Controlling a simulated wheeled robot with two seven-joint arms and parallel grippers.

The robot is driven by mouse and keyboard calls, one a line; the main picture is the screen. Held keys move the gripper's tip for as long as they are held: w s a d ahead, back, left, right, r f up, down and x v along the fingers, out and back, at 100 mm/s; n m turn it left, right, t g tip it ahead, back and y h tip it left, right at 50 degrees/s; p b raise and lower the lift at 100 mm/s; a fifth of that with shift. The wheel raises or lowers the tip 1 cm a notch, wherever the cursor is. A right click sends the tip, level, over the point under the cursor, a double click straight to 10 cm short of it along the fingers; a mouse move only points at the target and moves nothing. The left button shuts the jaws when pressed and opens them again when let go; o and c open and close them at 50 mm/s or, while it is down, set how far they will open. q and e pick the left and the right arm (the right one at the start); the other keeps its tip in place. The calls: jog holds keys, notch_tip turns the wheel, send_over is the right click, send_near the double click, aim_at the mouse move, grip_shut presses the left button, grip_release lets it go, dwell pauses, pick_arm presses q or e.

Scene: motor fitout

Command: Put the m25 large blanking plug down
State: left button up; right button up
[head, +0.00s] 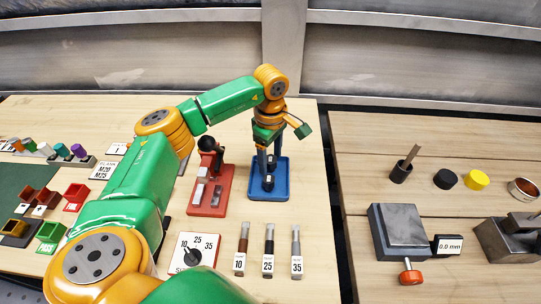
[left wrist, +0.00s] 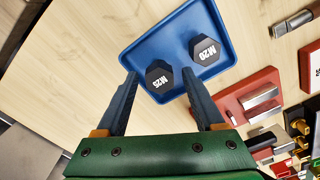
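The M25 plug (left wrist: 159,80), a dark hexagonal piece with a white M25 mark, stands upright on the blue tray (left wrist: 172,32). In the left wrist view it sits between the fingers of my left gripper (left wrist: 160,74), with gaps showing on both sides. The gripper is open and low over the tray. In the head view, my left gripper (head: 269,160) points down over the blue tray (head: 282,193), and its fingers partly hide what stands there. A second dark plug, marked M20 (left wrist: 204,49), stands beside the M25 plug. My right gripper is out of view.
A red fixture (head: 221,200) with grey blocks stands just left of the tray. Marked tools (head: 268,262) and a dial card (head: 194,252) lie in front. Small coloured bins (head: 51,234) are at the left. A gap separates the right-hand table with its vise (head: 398,229).

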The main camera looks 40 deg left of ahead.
aim_at(270, 159)
pick_arm(q)
notch_tip(270, 159, up, 12)
jog(key=shift+r, duration=0.2)
dwell(0.4)
